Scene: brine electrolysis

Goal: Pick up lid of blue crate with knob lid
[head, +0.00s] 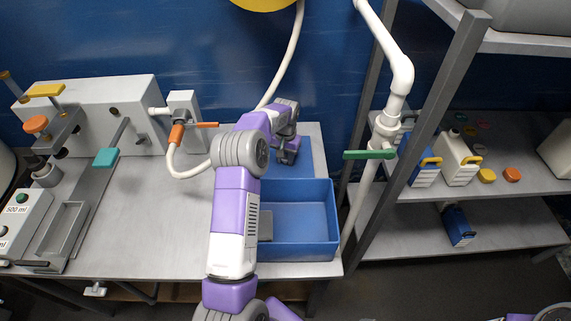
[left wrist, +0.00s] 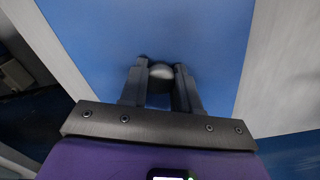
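The blue lid (head: 302,166) lies flat on the table just behind the open blue crate (head: 305,217). In the left wrist view the lid (left wrist: 205,35) fills the middle, and its round dark knob (left wrist: 161,71) stands between my fingers. My left gripper (head: 287,157) reaches down over the lid; in the left wrist view its two fingertips (left wrist: 160,75) are on either side of the knob, very near it. I cannot tell whether they press on it. The knob is hidden by the gripper in the head view. My right gripper is not in view.
Left on the table stand a grey apparatus (head: 100,115) and a pipe with an orange valve (head: 178,132). Right of the crate are a white pipe with a green-handled valve (head: 370,154) and a metal shelf (head: 480,192) with bottles.

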